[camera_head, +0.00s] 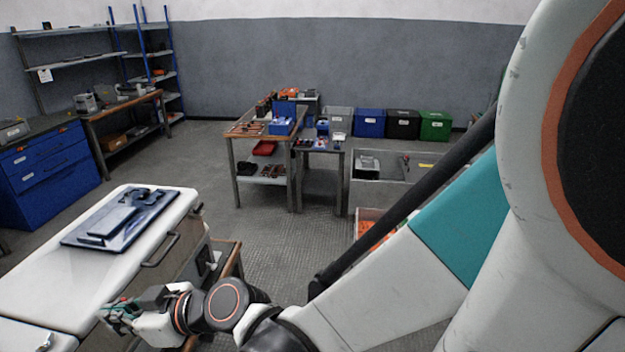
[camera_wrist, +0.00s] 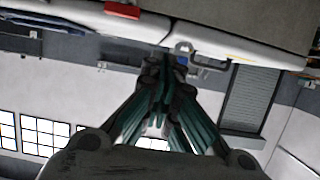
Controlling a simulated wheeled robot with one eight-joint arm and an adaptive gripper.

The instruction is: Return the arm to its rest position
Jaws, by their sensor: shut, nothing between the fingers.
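My arm reaches from the right side of the head view down to the lower left. My gripper (camera_head: 112,310) is at its end, low beside the front of the white-topped cabinet (camera_head: 70,285). In the wrist view the fingers of my gripper (camera_wrist: 166,70) come together at their tips. They are shut with nothing between them. The wrist view looks tilted or upside down, with a pale surface edge across its top. I cannot tell whether the gripper touches the cabinet.
A dark blue tray (camera_head: 120,220) lies on the cabinet top. A blue drawer unit (camera_head: 45,170) and a workbench (camera_head: 130,115) stand at the left. A table (camera_head: 235,135) with parts stands mid-room, with a blue bin (camera_head: 369,123) behind. The floor between is clear.

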